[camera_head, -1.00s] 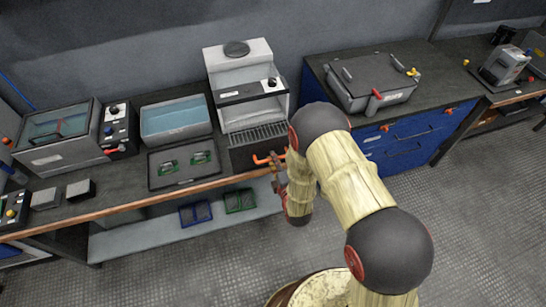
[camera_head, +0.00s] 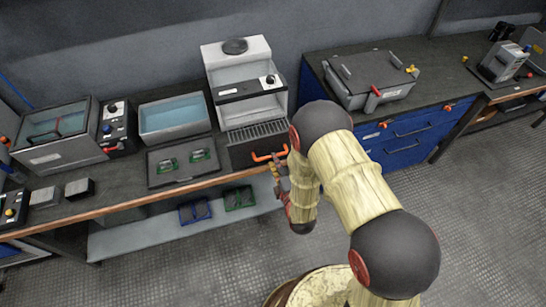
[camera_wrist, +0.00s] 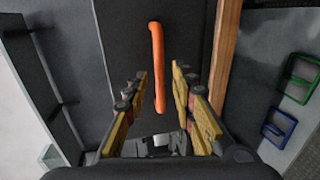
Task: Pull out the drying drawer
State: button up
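The drying drawer (camera_head: 243,154) has a dark front below the slatted top of the grey drying unit and looks closed. Its orange bar handle (camera_head: 268,155) sticks out from the front. My gripper (camera_head: 281,166) is at the handle's right end in the head view, partly hidden by my arm. In the wrist view, the orange handle (camera_wrist: 156,60) runs up the picture, its lower part between the two yellow-padded fingers of my gripper (camera_wrist: 160,78). The fingers are apart, with a gap on both sides of the handle.
A tray with green boards (camera_head: 155,178) lies on the bench left of the drawer. A blue rack (camera_head: 194,211) and a green rack (camera_head: 239,198) sit on the shelf below. A blue cabinet (camera_head: 410,140) stands to the right. The floor in front is clear.

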jog(key=v, duration=0.8)
dwell(0.4)
